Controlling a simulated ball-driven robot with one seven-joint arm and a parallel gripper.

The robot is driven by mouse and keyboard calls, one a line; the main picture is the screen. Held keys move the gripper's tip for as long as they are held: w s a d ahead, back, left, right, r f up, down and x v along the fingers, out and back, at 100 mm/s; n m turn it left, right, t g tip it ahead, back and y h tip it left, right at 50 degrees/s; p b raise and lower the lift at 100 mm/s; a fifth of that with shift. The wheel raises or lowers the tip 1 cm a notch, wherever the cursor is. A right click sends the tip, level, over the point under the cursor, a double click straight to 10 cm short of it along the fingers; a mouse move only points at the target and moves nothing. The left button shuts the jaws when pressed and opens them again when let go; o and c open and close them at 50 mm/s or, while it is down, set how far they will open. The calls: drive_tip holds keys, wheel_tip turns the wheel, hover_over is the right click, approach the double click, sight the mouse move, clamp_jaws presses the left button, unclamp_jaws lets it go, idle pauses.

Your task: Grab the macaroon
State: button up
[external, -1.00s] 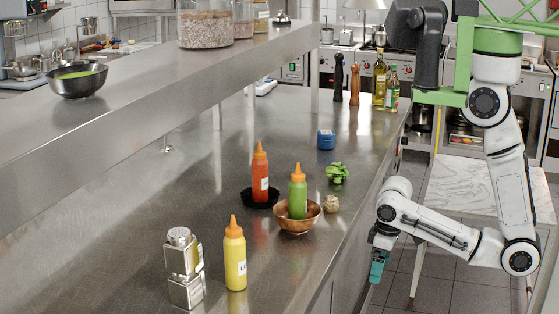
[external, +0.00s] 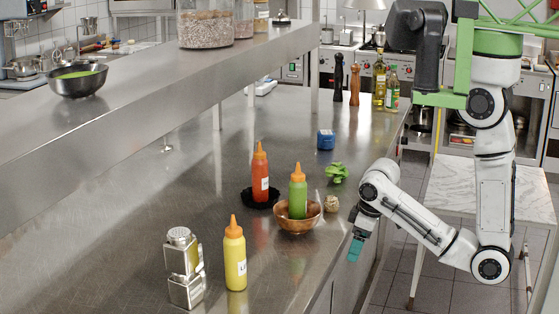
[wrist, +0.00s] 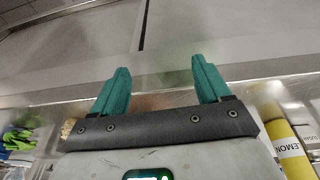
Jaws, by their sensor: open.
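The macaroon (external: 331,204) appears to be the small beige round thing on the steel counter, just right of the copper-coloured bowl (external: 297,222). In the wrist view a sliver of something beige (wrist: 68,128) shows at the left behind my gripper's body; I cannot tell for sure that it is the macaroon. My gripper (external: 356,248) hangs at the counter's right edge, nearer the camera than the macaroon and to its right, apart from it. Its teal fingers are spread with nothing between them in the wrist view (wrist: 164,85).
A green bottle (external: 298,194) stands in the bowl. A red bottle (external: 260,175) on a black dish, a yellow bottle (external: 235,258) and a metal shaker (external: 184,268) stand left. Green leaves (external: 337,172) and a blue jar (external: 326,139) lie behind the macaroon. A steel shelf (external: 120,105) overhangs the left.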

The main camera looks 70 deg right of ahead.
drive_tip(key=w+d+r+n+t+h+b, duration=0.2)
drive_tip(key=w+d+r+n+t, duration=0.2)
drive_tip(key=w+d+r, duration=0.95)
drive_tip(key=w+d+n+t+y+b, duration=0.1)
drive_tip(key=w+d+n+y+b, duration=0.15)
drive_tip(key=w+n+b, duration=0.45)
drive_tip(key=n+g, duration=0.8)
approach(332, 199)
drive_tip(key=shift+d+f, duration=0.15)
drive_tip(key=shift+d, duration=0.35)
wheel_tip(332, 199, down, 10)
drive_tip(key=shift+f+p, duration=0.1)
drive_tip(key=shift+p, duration=0.7)
drive_tip(key=shift+c, duration=0.2)
